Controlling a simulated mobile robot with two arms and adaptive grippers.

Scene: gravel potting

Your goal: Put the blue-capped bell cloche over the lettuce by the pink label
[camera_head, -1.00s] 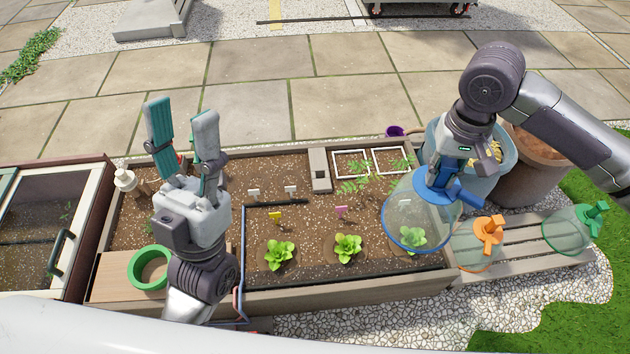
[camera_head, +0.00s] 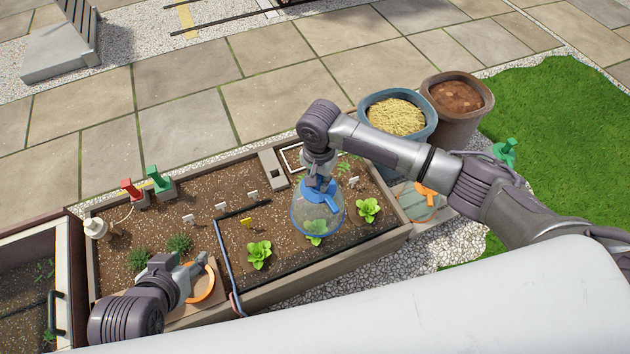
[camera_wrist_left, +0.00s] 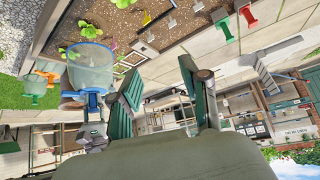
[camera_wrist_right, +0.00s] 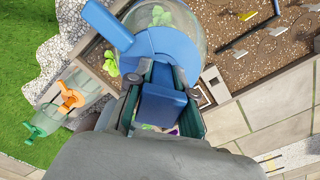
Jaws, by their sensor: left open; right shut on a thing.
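The blue-capped bell cloche (camera_head: 318,210), clear with a blue rim, is upright over the middle lettuce (camera_head: 315,240). My right gripper (camera_head: 319,183) is shut on its blue handle, which also shows in the right wrist view (camera_wrist_right: 118,28). Leaves show through the dome and at its lower rim; I cannot tell whether the rim touches soil. Other lettuces stand left (camera_head: 259,254) and right (camera_head: 368,209) of the cloche. My left gripper (camera_head: 198,272) is open and empty near an orange ring (camera_head: 207,288); its spread fingers show in the left wrist view (camera_wrist_left: 165,85).
A yellow label (camera_head: 246,222) stands by the left lettuce. The orange-handled cloche (camera_head: 424,200) and green-handled cloche (camera_head: 505,151) are to the right. A blue tub (camera_head: 368,112) and a brown tub (camera_head: 437,92) stand behind. A dark divider and hose (camera_head: 226,262) cross the planter.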

